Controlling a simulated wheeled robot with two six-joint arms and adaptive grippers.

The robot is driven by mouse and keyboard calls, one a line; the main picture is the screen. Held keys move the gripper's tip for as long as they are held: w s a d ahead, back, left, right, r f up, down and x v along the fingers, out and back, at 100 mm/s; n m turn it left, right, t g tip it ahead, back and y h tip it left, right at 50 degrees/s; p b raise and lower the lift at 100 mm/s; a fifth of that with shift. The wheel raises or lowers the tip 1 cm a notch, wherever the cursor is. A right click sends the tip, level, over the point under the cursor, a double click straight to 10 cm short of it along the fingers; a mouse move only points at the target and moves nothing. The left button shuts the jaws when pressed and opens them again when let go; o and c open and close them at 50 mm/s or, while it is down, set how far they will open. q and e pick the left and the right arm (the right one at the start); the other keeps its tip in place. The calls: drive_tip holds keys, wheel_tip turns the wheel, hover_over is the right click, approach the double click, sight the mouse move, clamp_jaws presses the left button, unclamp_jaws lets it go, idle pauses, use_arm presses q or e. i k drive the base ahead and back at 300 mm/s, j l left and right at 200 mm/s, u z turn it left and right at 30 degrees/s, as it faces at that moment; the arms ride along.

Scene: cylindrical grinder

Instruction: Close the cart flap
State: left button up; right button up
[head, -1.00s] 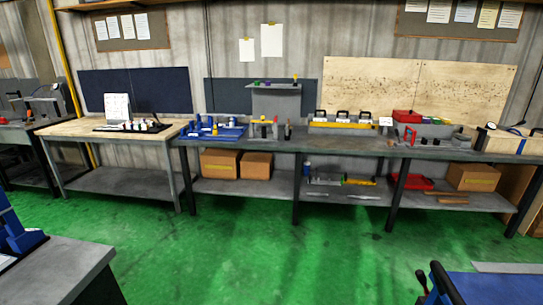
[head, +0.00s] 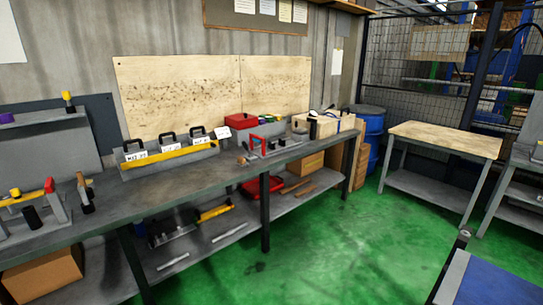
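A blue flat surface (head: 503,283) with a grey edge strip shows at the bottom right corner of the head view, cut off by the frame. A dark upright post with a rounded top (head: 463,236) stands beside it. It may be part of the cart, but I cannot tell. No flap can be made out. Neither of my grippers is in view.
A long grey workbench (head: 185,180) runs along the wall at left, with tool holders and a red box (head: 256,120) on it. A blue barrel (head: 369,135) and a wooden-topped table (head: 446,138) stand beyond. Green floor (head: 350,245) is clear in the middle.

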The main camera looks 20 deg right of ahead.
sight(446, 295)
drive_tip(key=i+j+z, duration=0.1)
drive_tip(key=i+z, duration=0.2)
drive_tip(key=z, duration=0.15)
drive_tip(key=i+j+z, duration=0.15)
drive_tip(key=z, duration=0.3)
drive_tip(key=i+j+z, duration=0.3)
drive_tip(key=z, duration=0.15)
drive_tip(key=i+j+z, duration=0.2)
drive_tip(key=j+z, duration=0.25)
drive_tip(key=i+j+z, duration=0.15)
drive_tip(key=j+z, duration=0.15)
drive_tip(key=z, duration=0.15)
drive_tip(key=j+z, duration=0.45)
